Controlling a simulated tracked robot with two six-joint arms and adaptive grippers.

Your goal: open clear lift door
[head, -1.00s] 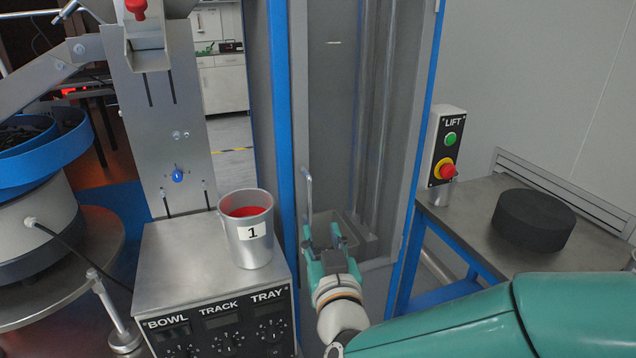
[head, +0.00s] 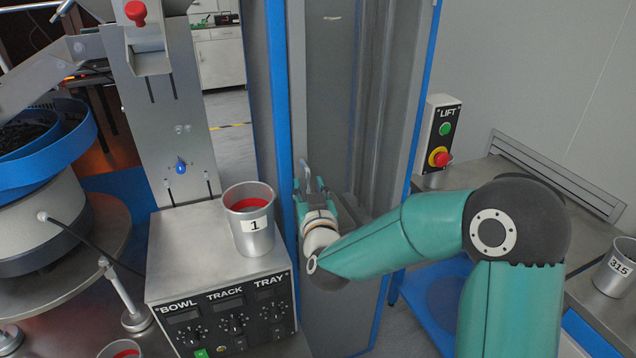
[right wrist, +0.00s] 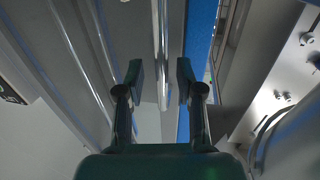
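The clear lift door (head: 335,100) stands upright in the tall lift frame, with grey rails showing behind it. It looks shut. Its metal handle (head: 307,174) is a thin upright bar near the blue left post. My right gripper (head: 316,186) is at the handle, its fingers partly hidden by its own wrist. In the right wrist view my right gripper (right wrist: 160,75) is open, and the shiny handle bar (right wrist: 160,40) runs between its fingertips with gaps on both sides. My left gripper is not in view.
A metal cup marked 1 (head: 250,220) stands on the control box (head: 220,265) left of the lift. The LIFT button box (head: 439,135) is to the right. A cup marked 315 (head: 616,268) stands on the right-hand table. A feeder bowl (head: 40,165) is at far left.

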